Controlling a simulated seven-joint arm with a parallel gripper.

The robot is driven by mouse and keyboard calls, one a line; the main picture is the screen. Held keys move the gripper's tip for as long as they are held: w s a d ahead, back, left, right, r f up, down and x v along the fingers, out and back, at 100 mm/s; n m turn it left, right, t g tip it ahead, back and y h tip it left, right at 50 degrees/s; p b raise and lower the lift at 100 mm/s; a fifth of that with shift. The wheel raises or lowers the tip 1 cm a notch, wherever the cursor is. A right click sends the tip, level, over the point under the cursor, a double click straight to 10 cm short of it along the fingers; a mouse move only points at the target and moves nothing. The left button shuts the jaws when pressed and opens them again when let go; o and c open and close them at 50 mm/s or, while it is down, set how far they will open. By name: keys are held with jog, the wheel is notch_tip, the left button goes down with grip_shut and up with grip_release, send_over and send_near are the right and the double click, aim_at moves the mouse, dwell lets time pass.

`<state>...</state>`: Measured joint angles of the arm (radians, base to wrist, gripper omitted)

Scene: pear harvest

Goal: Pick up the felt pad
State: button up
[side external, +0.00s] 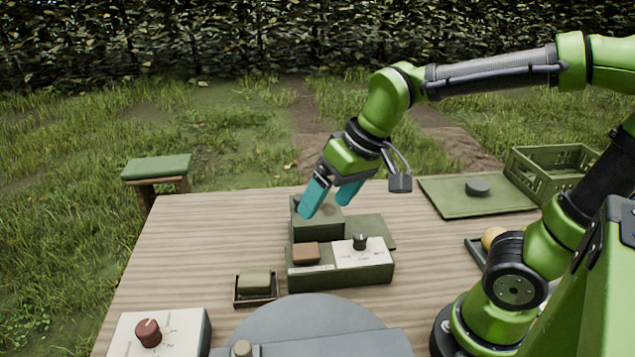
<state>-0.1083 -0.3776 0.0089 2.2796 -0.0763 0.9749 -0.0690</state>
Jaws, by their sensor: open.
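My gripper (329,201) has two teal fingers that stand apart. It points down over a green box (316,225) near the middle of the table, and nothing shows between the fingers. The fingers partly hide the top of this box, so I cannot tell what lies in it. I cannot tell for certain which thing is the felt pad. An olive block (254,279) sits in a small dark tray at front left. A brown-red block (305,252) sits on a green box with a dial. A dark grey disc (477,188) lies on a green mat at the right.
The wooden table (180,240) is clear at left. The green dial box (340,278) stands in front of my gripper. A green crate (550,172) is at back right. A white box with a red knob (150,333) and a grey round plate (310,315) are at the front.

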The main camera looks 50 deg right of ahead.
jog(key=w+a+f+n+g+h, duration=0.1)
jog(key=w+a+f+n+g, duration=0.1)
jog(key=w+a+n, duration=0.3)
jog(key=w+a+f+n+g+h, duration=0.1)
jog(key=w+a+f+n+g, duration=0.1)
jog(key=w, duration=0.5)
jog(key=n, duration=0.3)
send_over(252, 277)
jog(key=shift+g, duration=0.3)
jog(key=f, duration=1)
jog(key=shift+d+f, duration=0.15)
jog(key=shift+d, duration=0.2)
jog(key=shift+a+f, duration=0.15)
jog(key=shift+f, duration=1.2)
jog(key=shift+a+f, duration=0.15)
jog(key=shift+f, duration=1.15)
jog(key=c, duration=1.1)
jog(key=shift+r, duration=0.15)
jog(key=shift+c, duration=0.2)
notch_tip(252, 277, up, 10)
